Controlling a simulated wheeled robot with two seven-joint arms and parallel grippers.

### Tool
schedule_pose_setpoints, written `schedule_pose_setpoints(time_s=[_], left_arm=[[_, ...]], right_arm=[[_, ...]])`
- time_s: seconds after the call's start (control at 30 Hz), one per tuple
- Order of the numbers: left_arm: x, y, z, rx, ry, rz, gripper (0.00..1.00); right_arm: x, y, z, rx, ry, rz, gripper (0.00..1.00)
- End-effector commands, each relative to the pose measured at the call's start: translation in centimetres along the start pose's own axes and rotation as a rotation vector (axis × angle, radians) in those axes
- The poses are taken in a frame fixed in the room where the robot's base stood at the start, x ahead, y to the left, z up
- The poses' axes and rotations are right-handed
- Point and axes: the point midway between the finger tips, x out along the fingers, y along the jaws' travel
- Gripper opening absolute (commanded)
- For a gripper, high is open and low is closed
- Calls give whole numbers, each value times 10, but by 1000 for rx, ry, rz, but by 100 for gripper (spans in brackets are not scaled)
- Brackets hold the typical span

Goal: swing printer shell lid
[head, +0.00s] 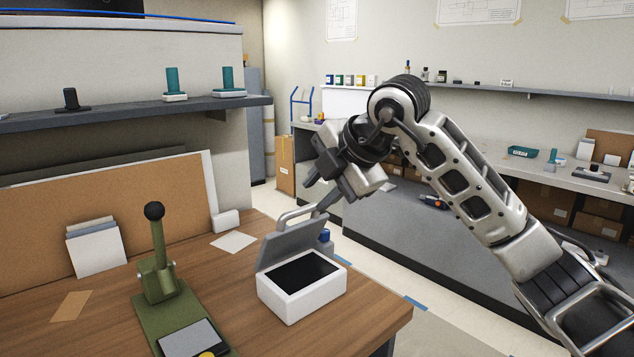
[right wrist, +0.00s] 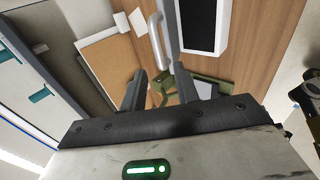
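The printer shell is a white open-topped box (head: 302,303) with a dark inside, near the front right of the wooden table. Its grey lid (head: 290,245) stands raised and tilted along the box's back side, with a pale bar handle (head: 298,212) at its upper edge. My right gripper (head: 317,187) is just above the handle. In the right wrist view its two fingers (right wrist: 169,90) are spread with nothing between the tips, and the handle (right wrist: 154,42) lies beyond them. I cannot tell whether a finger touches it. My left gripper is not in view.
A green lever press (head: 160,280) stands left of the box. White cards (head: 97,248) lean at the corkboard (head: 140,200). The table's right edge is close to the box.

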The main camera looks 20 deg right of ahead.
Motion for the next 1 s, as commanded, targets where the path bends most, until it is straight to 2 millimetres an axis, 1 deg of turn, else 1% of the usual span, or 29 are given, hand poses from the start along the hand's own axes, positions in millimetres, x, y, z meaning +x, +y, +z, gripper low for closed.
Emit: schedule_pose_setpoints(time_s=[0.07,0.17,0.27,0.5,0.67,0.7,0.77,0.8,1.0], left_arm=[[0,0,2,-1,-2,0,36],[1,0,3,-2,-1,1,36],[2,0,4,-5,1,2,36],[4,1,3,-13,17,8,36],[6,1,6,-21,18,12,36],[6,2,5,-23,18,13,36],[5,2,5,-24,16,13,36],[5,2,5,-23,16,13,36],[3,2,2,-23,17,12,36]], right_arm=[[-2,2,6,15,-29,-2,31],[3,2,8,20,-36,-3,31],[15,1,7,20,-33,-4,31],[51,0,8,18,-31,-4,31],[75,0,8,17,-30,-3,31],[78,1,8,16,-32,-2,28],[75,2,9,16,-32,-1,11],[75,2,9,16,-32,-1,0],[74,5,9,16,-31,1,0]])
